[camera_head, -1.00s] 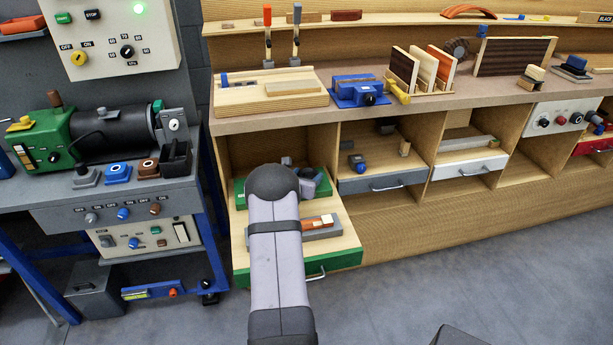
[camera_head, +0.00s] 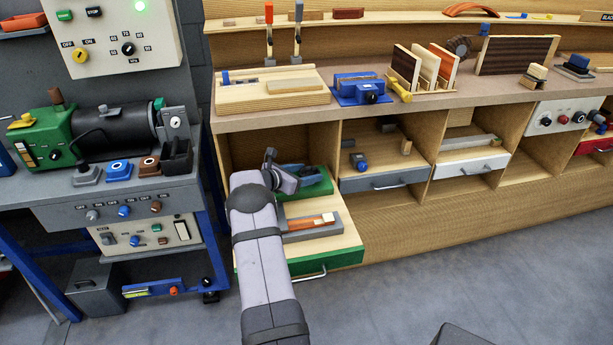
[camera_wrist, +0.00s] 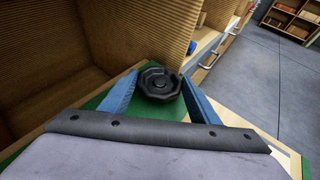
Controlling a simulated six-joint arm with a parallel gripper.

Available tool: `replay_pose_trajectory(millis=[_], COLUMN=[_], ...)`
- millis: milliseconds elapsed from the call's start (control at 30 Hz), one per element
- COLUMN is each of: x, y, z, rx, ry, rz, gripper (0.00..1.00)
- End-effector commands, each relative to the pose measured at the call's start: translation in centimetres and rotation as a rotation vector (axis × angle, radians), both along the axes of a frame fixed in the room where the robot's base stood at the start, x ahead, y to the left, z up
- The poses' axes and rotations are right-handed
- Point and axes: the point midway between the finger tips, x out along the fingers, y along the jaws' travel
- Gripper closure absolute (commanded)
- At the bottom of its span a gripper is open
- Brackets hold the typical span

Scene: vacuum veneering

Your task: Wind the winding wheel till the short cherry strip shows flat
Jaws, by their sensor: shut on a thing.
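The winding wheel (camera_wrist: 160,84) is a black, many-sided knob on a green surface in the wrist view. The two blue fingers of my gripper (camera_wrist: 159,90) stand on either side of it and are shut on it. In the head view my gripper (camera_head: 290,176) is low over the green block (camera_head: 318,184) in the pulled-out green-fronted drawer, and the wheel is hidden there. A reddish-orange strip (camera_head: 312,222) with a pale end lies in a grey holder (camera_head: 318,234) in the drawer; I cannot tell whether it is the short cherry strip.
The drawer (camera_head: 345,256) juts from the bench below the worktop (camera_head: 240,120). A wooden divider (camera_wrist: 174,35) rises close beyond the wheel. A machine stand (camera_head: 130,193) is at the left. Open floor (camera_head: 420,285) lies in front.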

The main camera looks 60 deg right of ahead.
Motion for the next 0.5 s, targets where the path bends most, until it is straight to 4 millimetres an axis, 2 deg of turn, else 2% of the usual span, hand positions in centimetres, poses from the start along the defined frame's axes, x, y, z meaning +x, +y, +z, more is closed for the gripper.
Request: replay_pose_trajectory(millis=[500], x=[0.29], y=[-0.15], z=[0.06], rx=[-0.003], ry=[-0.002], rz=[-0.122], gripper=[0.67])
